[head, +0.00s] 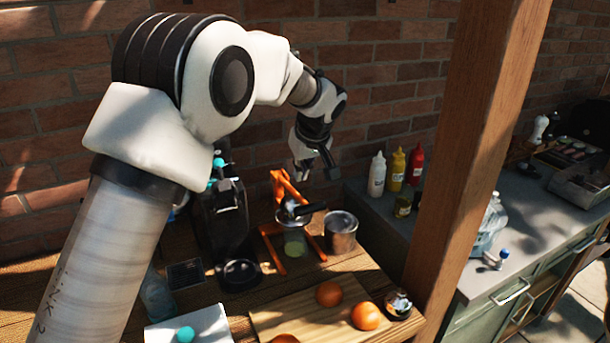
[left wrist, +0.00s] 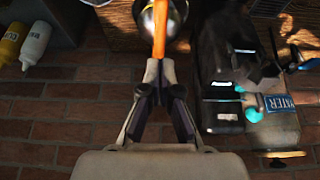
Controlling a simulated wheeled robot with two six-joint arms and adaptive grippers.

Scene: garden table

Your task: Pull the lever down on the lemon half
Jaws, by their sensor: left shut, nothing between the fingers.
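The lemon half cannot be made out. My left gripper (head: 314,172) is above and behind the press, pointing down. In the left wrist view its fingertips (left wrist: 158,66) are together and empty, and the orange bar of the press (left wrist: 159,34) runs up from just beyond them. Whether they touch it I cannot tell. My right gripper is not in view.
A metal can (head: 341,232) stands right of the press. A black coffee machine (head: 218,214) is on the left. A cutting board (head: 270,322) with oranges lies in front. Sauce bottles (head: 397,169) stand by the brick wall, and a wooden post (head: 467,130) rises on the right.

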